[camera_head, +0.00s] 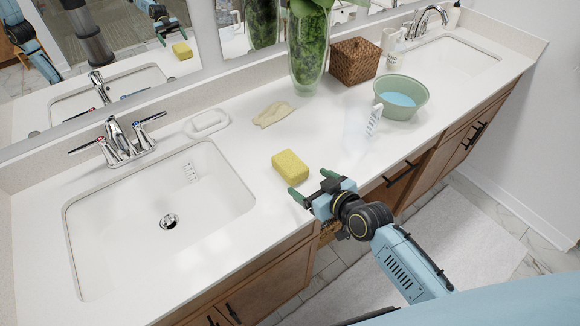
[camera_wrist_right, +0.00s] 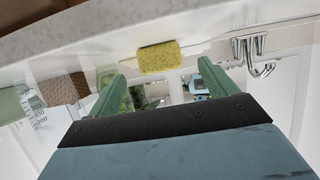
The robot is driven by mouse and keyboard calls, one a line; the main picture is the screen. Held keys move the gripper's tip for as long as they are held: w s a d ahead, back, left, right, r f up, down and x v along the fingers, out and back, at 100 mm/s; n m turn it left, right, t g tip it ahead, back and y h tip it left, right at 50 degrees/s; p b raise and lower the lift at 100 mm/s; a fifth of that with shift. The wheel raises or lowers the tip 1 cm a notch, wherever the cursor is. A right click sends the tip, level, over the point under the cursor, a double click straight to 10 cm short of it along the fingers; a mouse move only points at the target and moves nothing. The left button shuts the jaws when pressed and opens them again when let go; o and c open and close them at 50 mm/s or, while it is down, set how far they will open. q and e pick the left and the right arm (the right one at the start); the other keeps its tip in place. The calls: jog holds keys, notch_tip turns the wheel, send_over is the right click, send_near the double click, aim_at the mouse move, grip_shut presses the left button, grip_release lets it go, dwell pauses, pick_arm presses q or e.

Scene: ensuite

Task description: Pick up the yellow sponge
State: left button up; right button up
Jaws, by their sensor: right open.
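The yellow sponge (camera_head: 290,166) lies on the white counter (camera_head: 240,226), to the right of the left sink. My right gripper (camera_head: 312,186) is open, with its green fingertips just on the near right side of the sponge. The fingers appear apart from it. In the right wrist view the sponge (camera_wrist_right: 160,57) sits ahead of the two spread fingers (camera_wrist_right: 158,85), roughly centred between them, with nothing held. My left gripper does not show directly in the head view.
A sink with a faucet (camera_head: 124,139) is at the left. A soap dish (camera_head: 206,123) and a beige cloth (camera_head: 272,114) lie behind the sponge. A glass vase (camera_head: 307,60), a wicker box (camera_head: 355,61) and a green basin (camera_head: 400,97) stand to the right. The mirror reflects the sponge.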

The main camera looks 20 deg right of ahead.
aim_at(301, 177)
jog(key=shift+x, duration=2.75)
jog(key=shift+c, duration=0.5)
jog(key=c, duration=1)
